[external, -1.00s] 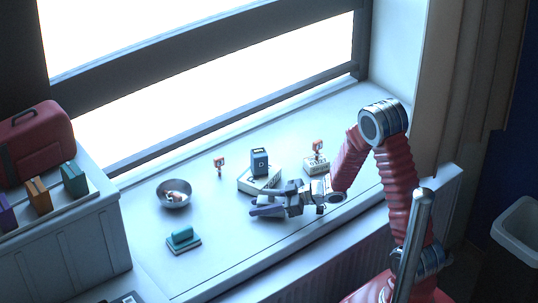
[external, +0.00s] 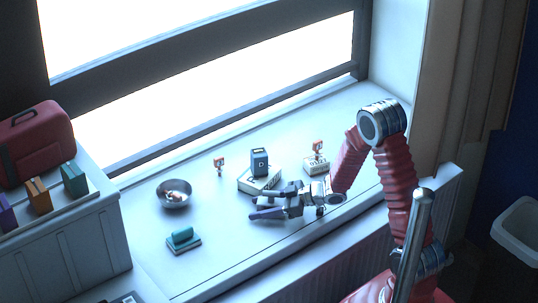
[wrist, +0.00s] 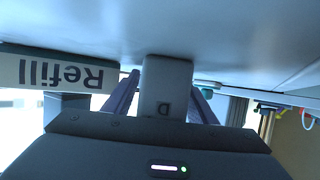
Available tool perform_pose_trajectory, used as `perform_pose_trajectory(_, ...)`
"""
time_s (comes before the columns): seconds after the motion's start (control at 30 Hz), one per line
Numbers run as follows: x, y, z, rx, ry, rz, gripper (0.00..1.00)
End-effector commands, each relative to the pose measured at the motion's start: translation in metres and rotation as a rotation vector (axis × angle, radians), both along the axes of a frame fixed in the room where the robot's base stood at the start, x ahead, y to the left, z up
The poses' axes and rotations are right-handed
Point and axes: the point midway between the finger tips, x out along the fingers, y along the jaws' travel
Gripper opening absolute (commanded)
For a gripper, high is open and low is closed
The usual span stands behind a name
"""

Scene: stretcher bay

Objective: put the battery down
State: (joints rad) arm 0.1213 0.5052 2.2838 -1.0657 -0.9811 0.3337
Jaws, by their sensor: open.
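The battery (wrist: 166,84), a grey block marked D, is between my gripper's fingers in the upside-down wrist view. It appears to stand upright on the pale sill (external: 225,245). My gripper (external: 267,204) is low over the sill near its front edge, in front of the white box (external: 258,182). Its fingers are open, one on each side of the battery, and show dark in the wrist view. In the external view the fingers largely hide this battery. A similar dark block (external: 260,161) marked D stands on the white box, whose side reads Refill in the wrist view (wrist: 70,75).
A metal bowl (external: 173,196) with small items and a teal object on a base (external: 183,238) are to the left. A small orange-topped item (external: 219,165) stands behind, and another (external: 317,150) is by a small labelled box (external: 316,166).

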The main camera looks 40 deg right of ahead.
Motion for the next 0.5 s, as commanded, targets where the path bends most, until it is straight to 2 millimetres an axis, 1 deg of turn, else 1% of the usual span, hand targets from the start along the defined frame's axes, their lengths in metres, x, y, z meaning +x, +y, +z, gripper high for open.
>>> perform_pose_trajectory(0.1,-0.001,-0.001,0.003,0.000,0.000,-0.001,0.51)
perform_pose_trajectory(0.23,-0.008,-0.010,0.008,0.000,-0.002,-0.003,0.51)
perform_pose_trajectory(0.5,-0.036,-0.038,0.024,-0.001,-0.002,-0.005,0.51)
